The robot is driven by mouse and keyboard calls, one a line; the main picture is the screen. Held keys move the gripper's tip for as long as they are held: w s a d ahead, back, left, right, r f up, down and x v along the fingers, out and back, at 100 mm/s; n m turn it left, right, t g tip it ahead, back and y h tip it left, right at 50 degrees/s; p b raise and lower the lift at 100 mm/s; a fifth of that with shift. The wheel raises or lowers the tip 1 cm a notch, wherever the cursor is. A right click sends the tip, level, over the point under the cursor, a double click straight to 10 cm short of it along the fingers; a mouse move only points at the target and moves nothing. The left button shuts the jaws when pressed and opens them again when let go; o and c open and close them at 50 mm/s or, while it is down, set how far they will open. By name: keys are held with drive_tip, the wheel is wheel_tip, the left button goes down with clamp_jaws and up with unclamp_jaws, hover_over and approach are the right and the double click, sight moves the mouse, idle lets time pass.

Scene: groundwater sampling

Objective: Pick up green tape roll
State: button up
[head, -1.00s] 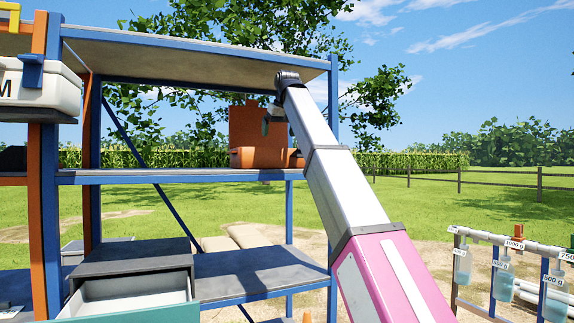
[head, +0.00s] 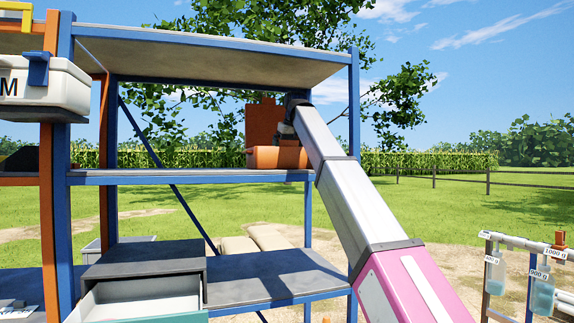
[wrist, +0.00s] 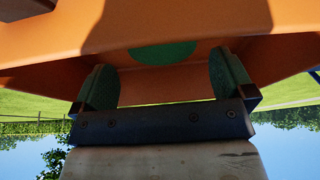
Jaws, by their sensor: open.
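A dark green disc (wrist: 163,53), probably the green tape roll, shows in the wrist view inside an orange bin (wrist: 60,50). Only its rounded edge is visible; the bin's wall hides the rest. The wrist picture appears upside down, with the sky at the bottom. My gripper (wrist: 163,72) is open, its two dark green finger pads on either side of the disc in the picture, with nothing between them. In the head view the bin (head: 262,159) stands on the middle shelf, and my gripper (head: 285,131) is low over it. The roll is hidden there.
The blue shelf rack (head: 190,178) has a top board (head: 210,57) above my gripper and a post (head: 354,110) close by my arm. A white case (head: 45,85) sits at left. Sample bottles (head: 542,297) hang on a rail at right.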

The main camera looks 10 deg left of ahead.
drive_tip(key=x, duration=0.4)
drive_tip(key=shift+s+a+f, duration=0.1)
drive_tip(key=shift+s+f, duration=0.05)
drive_tip(key=c, duration=1)
drive_tip(key=shift+o, duration=0.2)
